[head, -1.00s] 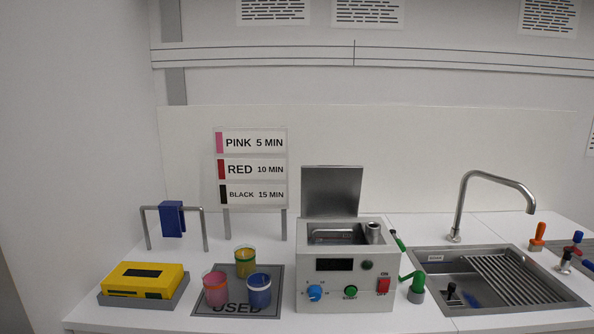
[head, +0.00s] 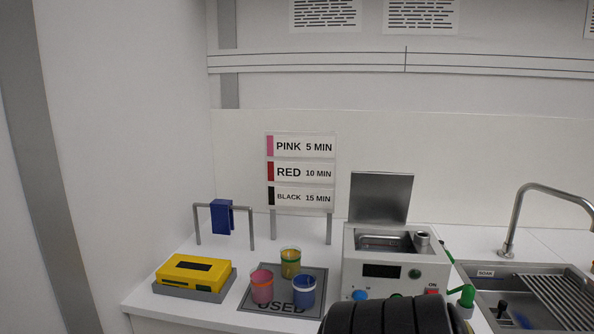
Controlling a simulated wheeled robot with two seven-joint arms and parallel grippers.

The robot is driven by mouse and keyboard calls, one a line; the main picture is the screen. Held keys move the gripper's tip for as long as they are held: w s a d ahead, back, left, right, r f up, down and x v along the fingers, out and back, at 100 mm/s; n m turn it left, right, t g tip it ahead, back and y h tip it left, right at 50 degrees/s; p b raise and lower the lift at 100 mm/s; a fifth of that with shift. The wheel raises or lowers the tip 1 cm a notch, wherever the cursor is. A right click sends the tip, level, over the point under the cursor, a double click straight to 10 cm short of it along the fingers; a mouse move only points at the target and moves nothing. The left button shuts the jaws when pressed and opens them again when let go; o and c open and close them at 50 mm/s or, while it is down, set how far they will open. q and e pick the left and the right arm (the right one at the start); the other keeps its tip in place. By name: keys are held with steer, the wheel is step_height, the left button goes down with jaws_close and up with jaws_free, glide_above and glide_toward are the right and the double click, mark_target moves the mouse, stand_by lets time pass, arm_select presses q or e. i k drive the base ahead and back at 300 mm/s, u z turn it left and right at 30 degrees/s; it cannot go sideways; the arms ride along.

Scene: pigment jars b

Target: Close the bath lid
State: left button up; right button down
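The bath (head: 398,272) is a light grey box with a dark display on its front, standing right of the middle in the head view. Its lid (head: 381,198) is a grey metal plate that stands upright at the back, open. The bath's opening (head: 390,243) shows, with a metal cylinder in its right corner. Neither gripper's fingers show.
Pink, yellow and blue jars (head: 304,291) stand on the grey USED mat (head: 256,305) left of the bath. A yellow box (head: 196,272) and a rail with a blue item (head: 221,217) are further left. A sink (head: 540,296) with a tall tap (head: 513,225) is at right.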

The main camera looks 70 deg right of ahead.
mark_target(376, 198)
steer(key=u, duration=0.15)
steer(key=k, duration=1.05)
steer(key=z, duration=1.3)
